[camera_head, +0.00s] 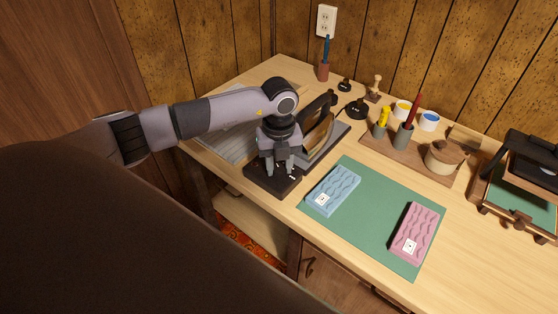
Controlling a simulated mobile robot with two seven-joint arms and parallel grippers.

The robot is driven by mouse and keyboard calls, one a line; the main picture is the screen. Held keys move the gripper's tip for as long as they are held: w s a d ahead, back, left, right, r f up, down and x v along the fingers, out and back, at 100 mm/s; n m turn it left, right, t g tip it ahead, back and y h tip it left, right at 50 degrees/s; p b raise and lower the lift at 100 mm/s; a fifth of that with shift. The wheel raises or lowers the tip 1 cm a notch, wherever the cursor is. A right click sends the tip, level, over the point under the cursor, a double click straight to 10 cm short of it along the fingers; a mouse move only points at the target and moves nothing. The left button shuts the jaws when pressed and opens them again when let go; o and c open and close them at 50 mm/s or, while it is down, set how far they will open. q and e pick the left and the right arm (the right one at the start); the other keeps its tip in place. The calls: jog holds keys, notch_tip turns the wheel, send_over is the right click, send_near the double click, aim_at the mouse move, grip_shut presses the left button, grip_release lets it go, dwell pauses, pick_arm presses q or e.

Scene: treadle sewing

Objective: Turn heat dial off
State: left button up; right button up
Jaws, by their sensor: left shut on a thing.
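A dark control box (262,182) sits near the front edge of the wooden table, with small white marks on its top. My left gripper (278,171) points down over it, with both fingertips at the box's top. It is shut on the heat dial, which is mostly hidden between the fingers, so its setting cannot be read. An upright iron (324,120) with a dark handle stands on a dark base (334,143) just behind and right of the gripper. My right gripper is not in view.
A green mat (362,228) at the right of the box holds a blue patterned block (335,186) and a pink one (416,228). Behind are a wooden tray (376,148) with pots and a lidded jar (444,157). A framed press-like device (525,185) stands far right.

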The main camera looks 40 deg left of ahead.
aim_at(279, 168)
pick_arm(q)
jog(key=shift+r+n+p, duration=0.1)
jog(key=shift+n+p, duration=0.3)
jog(key=shift+n, duration=1.2)
jog(key=o, duration=1)
jog(key=shift+o, duration=0.2)
jog(key=shift+r, duration=3.55)
